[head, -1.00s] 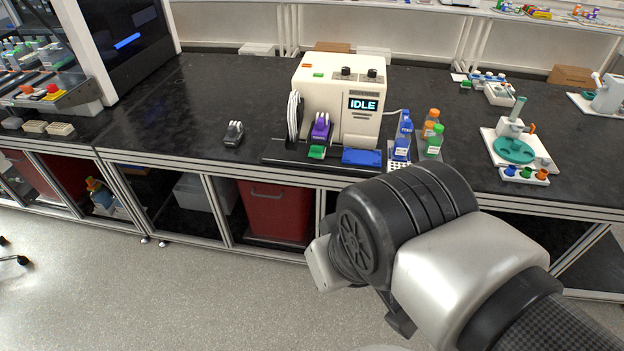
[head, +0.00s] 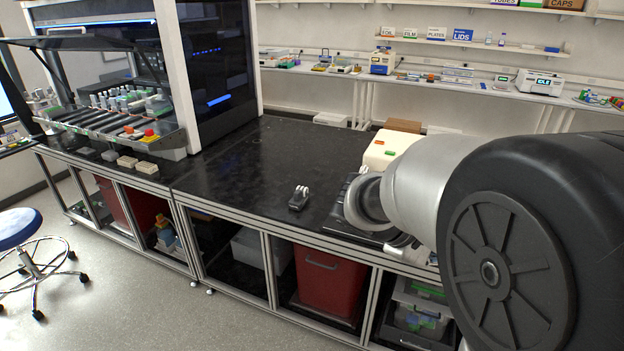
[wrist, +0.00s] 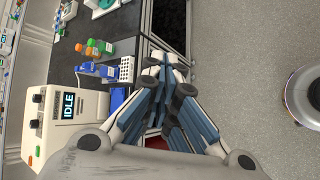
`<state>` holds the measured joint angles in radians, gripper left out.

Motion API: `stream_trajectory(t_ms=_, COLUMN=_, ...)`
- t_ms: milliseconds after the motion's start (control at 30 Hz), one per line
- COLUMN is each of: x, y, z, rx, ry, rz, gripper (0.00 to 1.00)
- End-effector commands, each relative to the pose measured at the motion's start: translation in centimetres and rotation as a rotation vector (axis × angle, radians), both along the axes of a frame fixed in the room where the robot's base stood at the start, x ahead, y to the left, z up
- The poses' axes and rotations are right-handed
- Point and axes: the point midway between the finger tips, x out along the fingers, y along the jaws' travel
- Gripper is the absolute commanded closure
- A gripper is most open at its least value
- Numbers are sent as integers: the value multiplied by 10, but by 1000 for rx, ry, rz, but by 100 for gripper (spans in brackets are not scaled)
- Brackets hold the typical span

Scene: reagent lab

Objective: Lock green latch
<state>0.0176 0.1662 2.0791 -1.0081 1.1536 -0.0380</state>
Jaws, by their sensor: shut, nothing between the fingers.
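The cream machine (head: 385,150) with an IDLE display stands on the black bench. My gripper (wrist: 170,75) is shut and empty, above the bench's front edge, apart from the machine.
Bottles with blue, green and orange parts (wrist: 97,48) and a white rack (wrist: 126,68) stand beside the machine. A blue stool (head: 18,228) stands on the floor at left.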

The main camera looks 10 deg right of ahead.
Motion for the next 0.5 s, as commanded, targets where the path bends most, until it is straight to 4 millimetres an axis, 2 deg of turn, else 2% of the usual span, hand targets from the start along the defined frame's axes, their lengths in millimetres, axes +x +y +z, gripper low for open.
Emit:
stream_trajectory(t_ms=33, x=22, y=-12, z=-11, rx=-74, ry=65, rz=44, gripper=100)
stream_trajectory(t_ms=100, x=54, y=-28, z=-20, rx=-184, ry=140, rz=114, gripper=100)
stream_trajectory(t_ms=233, x=115, y=-48, z=-48, rx=-382, ry=268, rz=256, gripper=100)
stream_trajectory(t_ms=367, x=174, y=-54, z=-90, rx=-569, ry=380, rz=418, gripper=100)
stream_trajectory(t_ms=467, x=214, y=-50, z=-134, rx=-704, ry=453, rz=555, gripper=100)
stream_trajectory(t_ms=500, x=228, y=-46, z=-154, rx=-754, ry=478, rz=613, gripper=100)
